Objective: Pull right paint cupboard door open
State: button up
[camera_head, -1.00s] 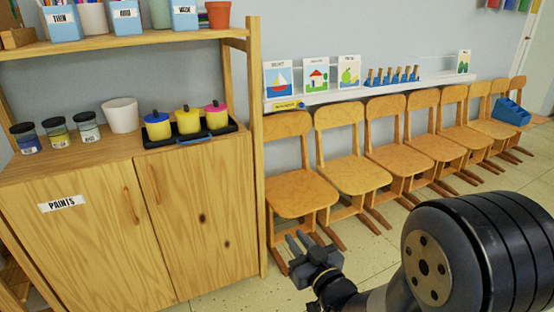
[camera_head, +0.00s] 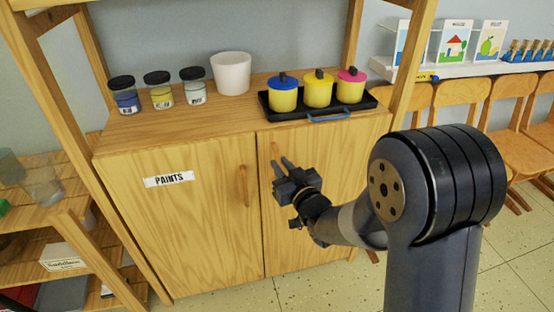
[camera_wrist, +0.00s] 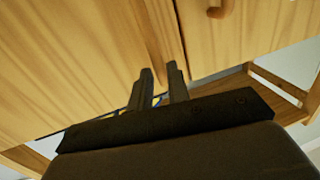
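The paint cupboard has two wooden doors, both closed. The left door (camera_head: 205,235) carries a "PAINTS" label (camera_head: 169,179) and a vertical wooden handle (camera_head: 244,186). The right door (camera_head: 330,150) has its handle (camera_head: 275,153) near the middle seam, partly hidden behind my gripper. My gripper (camera_head: 282,163) is in front of the right door, its two fingers apart with nothing held, tips near that handle. In the wrist view the fingers (camera_wrist: 160,72) point at the wood beside the seam, with a visible gap between them. I cannot tell whether they touch the handle.
On the cupboard top stand several paint jars (camera_head: 159,90), a white pot (camera_head: 231,73) and a black tray (camera_head: 320,114) with lidded yellow pots (camera_head: 318,92). An open shelf (camera_head: 60,205) stands at left and chairs (camera_head: 500,120) at right. Floor (camera_head: 330,285) in front is clear.

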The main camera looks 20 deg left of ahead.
aim_at(278, 161)
jog(key=shift+x, duration=1.6)
jog(key=shift+c, duration=0.4)
grip_shut()
